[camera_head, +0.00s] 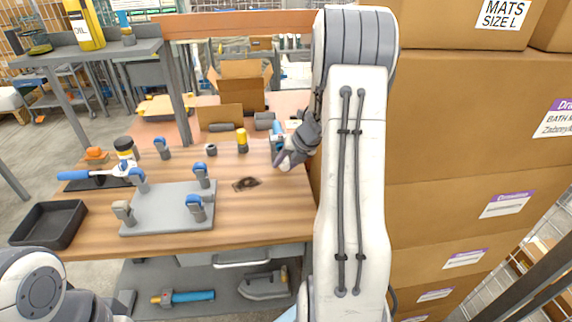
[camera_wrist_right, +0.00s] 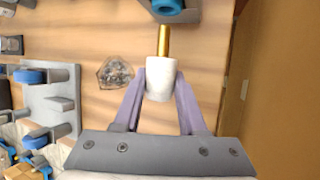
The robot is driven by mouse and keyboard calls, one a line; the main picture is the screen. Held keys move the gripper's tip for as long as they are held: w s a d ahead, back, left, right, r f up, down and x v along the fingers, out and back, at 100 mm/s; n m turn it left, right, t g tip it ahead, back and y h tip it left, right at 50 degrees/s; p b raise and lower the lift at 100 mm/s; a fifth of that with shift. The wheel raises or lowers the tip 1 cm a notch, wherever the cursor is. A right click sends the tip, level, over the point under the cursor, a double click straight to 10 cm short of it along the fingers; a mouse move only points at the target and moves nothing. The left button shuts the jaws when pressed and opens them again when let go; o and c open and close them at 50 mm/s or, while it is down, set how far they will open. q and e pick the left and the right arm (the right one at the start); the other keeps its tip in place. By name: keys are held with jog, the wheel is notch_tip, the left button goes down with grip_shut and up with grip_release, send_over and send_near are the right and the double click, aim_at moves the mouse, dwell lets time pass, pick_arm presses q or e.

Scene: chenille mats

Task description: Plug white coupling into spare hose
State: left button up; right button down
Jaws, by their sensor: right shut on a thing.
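My right gripper (camera_wrist_right: 160,88) is shut on the white coupling (camera_wrist_right: 160,78), which shows between its two purple-grey fingers in the right wrist view. A brass stem (camera_wrist_right: 164,42) points from the coupling toward a blue hose end (camera_wrist_right: 175,8), cut off by the top edge. The stem's tip appears close to the blue end; I cannot tell whether it touches or enters it. In the head view my right gripper (camera_head: 290,155) is at the table's right side, beside a grey holder with blue (camera_head: 276,143). My left gripper is out of view; only part of that arm shows at the lower left.
A grey plate (camera_head: 165,222) carries several blue-topped clips. A black tray (camera_head: 48,225) sits at the table's left. A yellow-topped cylinder (camera_head: 242,140) and a dark patch (camera_head: 246,184) lie left of my right gripper. Stacked cardboard boxes (camera_head: 470,120) stand close on the right.

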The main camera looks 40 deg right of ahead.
jog(key=shift+w+d, duration=0.1)
jog(key=shift+w, duration=0.1)
jog(key=shift+r+p, duration=0.1)
jog(key=shift+p, duration=0.6)
dwell(1.4)
jog(key=shift+w+d+p, duration=0.35)
jog(key=shift+w+p, duration=0.15)
jog(key=shift+w, duration=0.05)
jog(key=shift+w+d+p, duration=0.3)
jog(key=shift+w+p, duration=0.2)
dwell(0.3)
jog(key=shift+w+d+p, duration=0.35)
jog(key=shift+w+p, duration=0.15)
jog(key=shift+p, duration=0.1)
jog(key=shift+w+d+p, duration=0.2)
jog(key=shift+w+p, duration=0.1)
jog(key=shift+w, duration=0.05)
jog(key=shift+s+a, duration=0.1)
jog(key=shift+s+a+b, duration=0.5)
jog(key=shift+s+b, duration=0.05)
jog(key=shift+s, duration=0.25)
jog(key=shift+s+a+b, duration=0.45)
jog(key=shift+s+b, duration=0.05)
jog(key=shift+s, duration=0.3)
jog(key=shift+w+p, duration=0.1)
jog(key=shift+p, duration=0.45)
dwell(1.2)
